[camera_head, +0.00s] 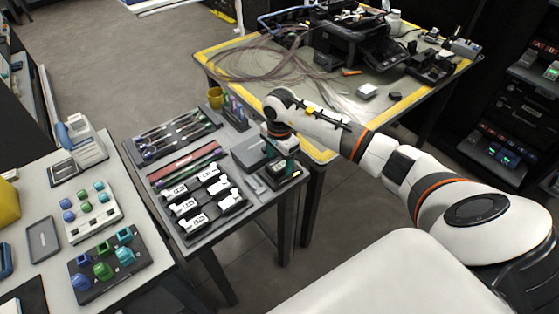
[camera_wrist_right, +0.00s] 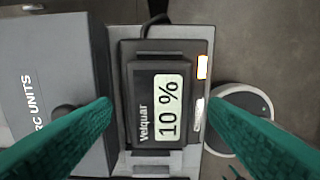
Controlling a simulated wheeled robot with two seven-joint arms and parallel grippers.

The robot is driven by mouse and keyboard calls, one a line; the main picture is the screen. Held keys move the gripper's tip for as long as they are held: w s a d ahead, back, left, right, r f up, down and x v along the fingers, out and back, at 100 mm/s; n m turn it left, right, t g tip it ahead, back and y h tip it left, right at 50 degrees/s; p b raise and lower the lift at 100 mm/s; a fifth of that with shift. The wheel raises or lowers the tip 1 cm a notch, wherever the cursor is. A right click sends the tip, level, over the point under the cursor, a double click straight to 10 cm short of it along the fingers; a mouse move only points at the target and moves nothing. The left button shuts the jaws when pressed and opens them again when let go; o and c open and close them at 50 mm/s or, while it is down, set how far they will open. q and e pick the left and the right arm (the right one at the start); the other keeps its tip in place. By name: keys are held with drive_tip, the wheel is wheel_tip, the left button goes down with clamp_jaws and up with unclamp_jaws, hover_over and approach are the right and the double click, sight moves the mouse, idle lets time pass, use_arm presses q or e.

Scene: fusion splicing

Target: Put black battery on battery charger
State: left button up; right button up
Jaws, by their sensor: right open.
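The black battery (camera_wrist_right: 140,110), a dark block with a "Velquar" label and a display reading 10 %, sits in a dark frame on the grey battery charger (camera_wrist_right: 203,45). An orange and a white indicator show on the charger's right side. My right gripper (camera_wrist_right: 160,104) is open, with one green finger on each side of the battery and a visible gap at each side. My left gripper is not in view.
A grey box marked "RC UNITS" (camera_wrist_right: 50,90) stands close left of the charger. On the same table (camera_head: 238,222) lie several white-and-black devices (camera_head: 186,207) and a tray of tools (camera_head: 172,136). A yellow-edged workbench (camera_head: 325,110) with cables stands behind.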

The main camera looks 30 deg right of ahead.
sight(279, 164)
wheel_tip(279, 164, up, 11)
drive_tip(key=b, duration=0.2)
idle(0.4)
